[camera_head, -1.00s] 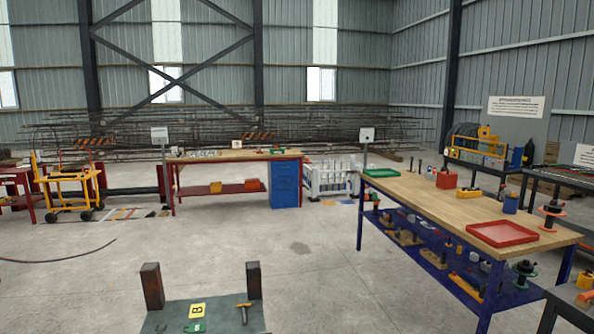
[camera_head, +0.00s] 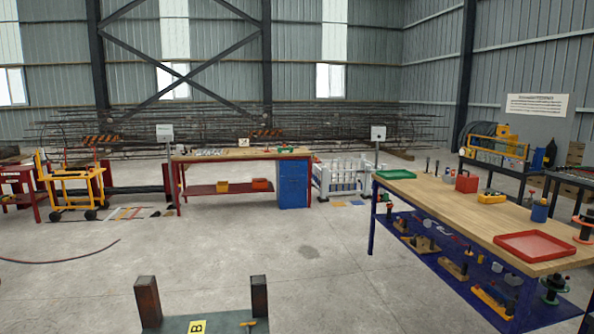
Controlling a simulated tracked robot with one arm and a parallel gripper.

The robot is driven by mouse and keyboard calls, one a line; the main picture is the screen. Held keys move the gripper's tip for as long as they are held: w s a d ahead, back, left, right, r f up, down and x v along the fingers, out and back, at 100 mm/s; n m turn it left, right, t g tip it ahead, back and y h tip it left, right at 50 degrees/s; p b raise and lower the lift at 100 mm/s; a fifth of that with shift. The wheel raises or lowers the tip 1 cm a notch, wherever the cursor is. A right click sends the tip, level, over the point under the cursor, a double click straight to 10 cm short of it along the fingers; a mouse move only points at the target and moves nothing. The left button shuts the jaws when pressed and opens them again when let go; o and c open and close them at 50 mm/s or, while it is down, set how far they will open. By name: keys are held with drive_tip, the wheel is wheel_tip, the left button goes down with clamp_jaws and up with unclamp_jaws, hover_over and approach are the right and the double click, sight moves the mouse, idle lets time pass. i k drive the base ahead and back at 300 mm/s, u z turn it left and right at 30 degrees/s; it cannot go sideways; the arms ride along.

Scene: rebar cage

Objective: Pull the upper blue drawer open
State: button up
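The blue drawer unit (camera_head: 293,184) hangs under the right end of a red-framed workbench (camera_head: 240,155) in the middle distance. Its drawers look shut, and the upper drawer (camera_head: 293,169) is at the top of the unit, just below the bench top. Handles are too small to make out. Two dark upright blocks (camera_head: 148,300) and (camera_head: 259,296) stand at the bottom of the picture; I cannot tell whether they are part of me. My gripper is not in view.
A wooden-topped blue workbench (camera_head: 470,205) with trays and tools stands at the right. A white rack (camera_head: 337,178) stands right of the drawers. A yellow cart (camera_head: 75,188) is at the left. Open concrete floor (camera_head: 240,240) lies before the drawers. A dark cable (camera_head: 70,258) lies at left.

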sight(288, 168)
drive_tip(key=z, duration=0.45)
drive_tip(key=k, duration=1)
drive_tip(key=z, duration=0.45)
drive_tip(key=i, duration=1.8)
drive_tip(key=u, duration=0.45)
drive_tip(key=i, duration=1.35)
drive_tip(key=u, duration=0.35)
drive_tip(key=i, duration=1.3)
drive_tip(key=u, duration=0.35)
drive_tip(key=i, duration=2.5)
drive_tip(key=u, duration=0.15)
